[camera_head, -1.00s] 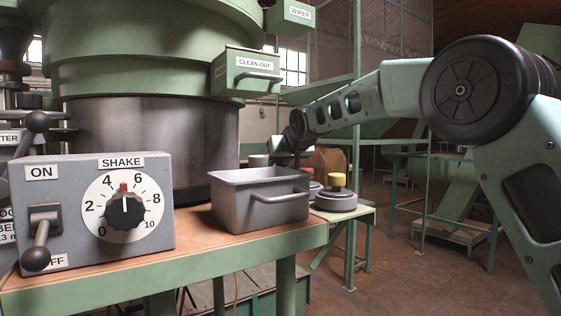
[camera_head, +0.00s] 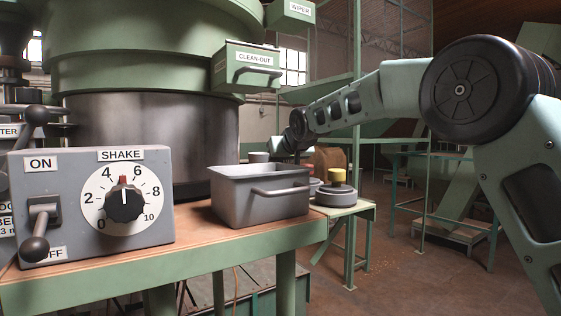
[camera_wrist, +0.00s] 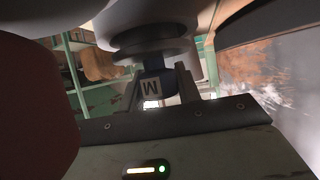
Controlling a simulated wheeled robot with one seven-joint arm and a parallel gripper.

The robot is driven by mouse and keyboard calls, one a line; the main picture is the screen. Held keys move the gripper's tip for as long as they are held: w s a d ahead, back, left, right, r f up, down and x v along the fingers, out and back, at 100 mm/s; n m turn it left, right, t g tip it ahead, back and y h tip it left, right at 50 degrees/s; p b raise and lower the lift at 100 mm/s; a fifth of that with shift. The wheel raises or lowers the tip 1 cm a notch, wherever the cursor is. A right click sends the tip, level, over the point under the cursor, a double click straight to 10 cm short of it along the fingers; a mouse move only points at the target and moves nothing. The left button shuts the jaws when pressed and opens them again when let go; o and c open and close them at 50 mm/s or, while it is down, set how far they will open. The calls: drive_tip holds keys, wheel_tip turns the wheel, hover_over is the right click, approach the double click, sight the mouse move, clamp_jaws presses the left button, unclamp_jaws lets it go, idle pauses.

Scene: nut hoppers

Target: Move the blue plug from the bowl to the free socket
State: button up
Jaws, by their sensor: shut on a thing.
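In the wrist view my gripper (camera_wrist: 158,98) is shut on a dark blue plug (camera_wrist: 152,88) with a pale label bearing a letter. The plug's far end lies against or in front of a dark round collar (camera_wrist: 150,48) on a wide pale round body; I cannot tell whether they touch. In the head view my wrist is behind the grey metal bin, and the fingertips and the blue plug are hidden. A yellow plug (camera_head: 338,176) stands upright in a round grey socket (camera_head: 336,196) right of the bin. Another grey round piece (camera_head: 315,183) shows partly behind the bin. I cannot make out the bowl.
The grey bin (camera_head: 260,195) with a side handle stands on the green-framed bench (camera_head: 200,250). A control box (camera_head: 90,205) with a SHAKE dial is at the left. The large sieve machine (camera_head: 150,130) rises behind. A small grey cup (camera_head: 258,157) is behind the bin.

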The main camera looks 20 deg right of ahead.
drive_tip(key=shift+f, duration=0.25)
drive_tip(key=shift+r, duration=0.45)
drive_tip(key=shift+r+p, duration=0.35)
drive_tip(key=shift+p, duration=0.1)
drive_tip(key=shift+f+b, duration=0.6)
drive_tip(key=shift+f, duration=0.15)
idle(0.7)
drive_tip(key=o, duration=0.8)
